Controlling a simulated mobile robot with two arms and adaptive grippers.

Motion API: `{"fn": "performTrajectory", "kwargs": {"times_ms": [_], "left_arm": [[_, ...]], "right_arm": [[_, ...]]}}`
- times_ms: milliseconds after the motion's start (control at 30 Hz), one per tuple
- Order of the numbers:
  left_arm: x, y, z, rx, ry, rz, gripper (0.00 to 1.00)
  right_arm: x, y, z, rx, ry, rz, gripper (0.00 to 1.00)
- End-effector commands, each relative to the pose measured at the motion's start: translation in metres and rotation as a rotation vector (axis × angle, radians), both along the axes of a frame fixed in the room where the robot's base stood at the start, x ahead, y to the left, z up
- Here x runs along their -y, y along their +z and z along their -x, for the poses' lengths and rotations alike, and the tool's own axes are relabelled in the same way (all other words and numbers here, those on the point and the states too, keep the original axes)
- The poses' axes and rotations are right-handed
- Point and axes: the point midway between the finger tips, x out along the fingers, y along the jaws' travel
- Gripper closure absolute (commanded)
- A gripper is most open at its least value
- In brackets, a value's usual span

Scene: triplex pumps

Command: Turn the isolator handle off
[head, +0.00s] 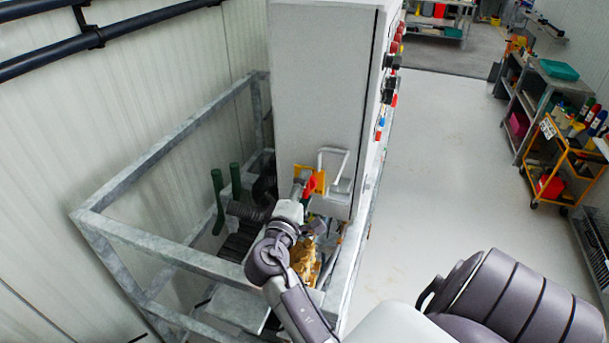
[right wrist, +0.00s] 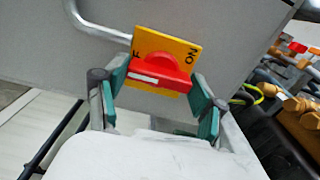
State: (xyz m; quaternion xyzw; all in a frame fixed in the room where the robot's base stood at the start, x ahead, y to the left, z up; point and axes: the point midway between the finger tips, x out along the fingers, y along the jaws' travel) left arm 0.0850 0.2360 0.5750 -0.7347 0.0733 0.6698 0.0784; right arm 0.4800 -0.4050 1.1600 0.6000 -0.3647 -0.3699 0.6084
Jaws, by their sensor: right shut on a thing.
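The isolator handle is a red rotary knob with a white-striped grip bar (right wrist: 160,74), on a yellow plate (right wrist: 181,45) fixed to the grey cabinet's side. In the right wrist view, "ON" is at the plate's right and an "F" at its left. The bar lies crosswise, with its white stripe towards the left. My right gripper (right wrist: 162,90) has its green-padded fingers at both ends of the bar and is shut on it. In the head view, the red handle (head: 309,187) shows beside my right gripper (head: 302,186), which partly hides it. My left gripper is out of view.
A bent metal bar (head: 334,151) sticks out from the grey cabinet (head: 318,80) near the plate. A galvanised frame (head: 170,257) surrounds the pump gear below. The floor (head: 450,150) right of the cabinet is clear, with a yellow cart (head: 562,160) and shelves beyond.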

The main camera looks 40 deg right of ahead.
Motion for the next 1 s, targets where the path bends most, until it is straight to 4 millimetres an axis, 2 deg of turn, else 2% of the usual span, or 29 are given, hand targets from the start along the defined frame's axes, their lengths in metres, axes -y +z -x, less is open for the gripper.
{"fn": "performTrajectory", "kwargs": {"times_ms": [100, 133, 267, 667, 833, 1000], "left_arm": [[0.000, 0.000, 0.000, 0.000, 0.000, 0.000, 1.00], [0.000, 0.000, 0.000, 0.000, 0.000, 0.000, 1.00], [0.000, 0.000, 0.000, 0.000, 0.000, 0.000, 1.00], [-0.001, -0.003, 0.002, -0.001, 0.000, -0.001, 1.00], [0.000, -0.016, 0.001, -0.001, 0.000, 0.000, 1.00], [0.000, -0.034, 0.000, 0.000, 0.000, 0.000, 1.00]], "right_arm": [[0.000, 0.001, -0.001, -0.001, 0.002, 0.006, 0.66], [0.000, 0.001, -0.001, -0.001, 0.001, 0.006, 0.30], [0.000, 0.001, 0.000, 0.000, 0.001, 0.004, 0.08], [0.000, -0.001, 0.000, 0.017, 0.000, -0.008, 0.06], [0.000, -0.004, 0.000, 0.154, 0.000, -0.079, 0.06], [0.000, -0.005, 0.000, 0.398, 0.000, -0.204, 0.06]]}}
